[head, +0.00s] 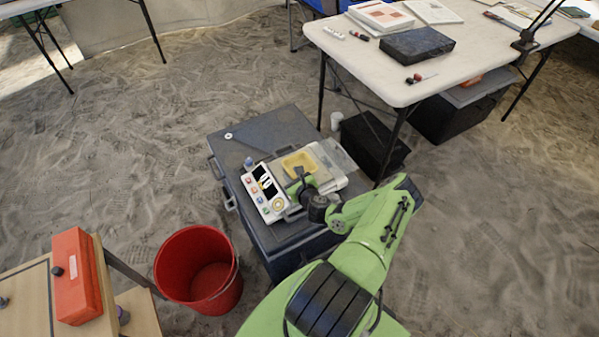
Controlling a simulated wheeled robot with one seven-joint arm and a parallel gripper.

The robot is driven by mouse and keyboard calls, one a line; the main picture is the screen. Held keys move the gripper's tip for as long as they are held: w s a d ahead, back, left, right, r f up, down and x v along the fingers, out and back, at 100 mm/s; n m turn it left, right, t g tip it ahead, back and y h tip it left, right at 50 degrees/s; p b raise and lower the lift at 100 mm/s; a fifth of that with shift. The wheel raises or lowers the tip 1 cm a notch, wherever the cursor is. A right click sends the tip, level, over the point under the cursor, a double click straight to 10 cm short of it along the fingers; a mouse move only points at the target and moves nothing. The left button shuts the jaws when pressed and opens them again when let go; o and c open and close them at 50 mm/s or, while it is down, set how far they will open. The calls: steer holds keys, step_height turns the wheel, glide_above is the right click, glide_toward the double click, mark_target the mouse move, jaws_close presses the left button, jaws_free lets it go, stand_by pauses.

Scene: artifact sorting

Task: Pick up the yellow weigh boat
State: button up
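The yellow weigh boat (298,161) is a small shallow dish. It sits on a pale instrument or tray on top of the dark grey case (240,146), to the right of a white panel with buttons and dark displays (263,192). My gripper (297,180) is at the end of my green arm, at the near side of the weigh boat. The dark wrist hides part of the instrument. The fingers are too small and too covered to show whether they are open or touch the boat.
A red bucket (198,268) stands left of the case. An orange box (76,276) is on a wooden table at the lower left. A white folding table (385,75) with books and a black case stands at the upper right. Sandy floor is open at the left.

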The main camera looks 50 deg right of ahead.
steer(key=b+x, duration=0.2)
steer(key=x, duration=0.4)
jaws_close()
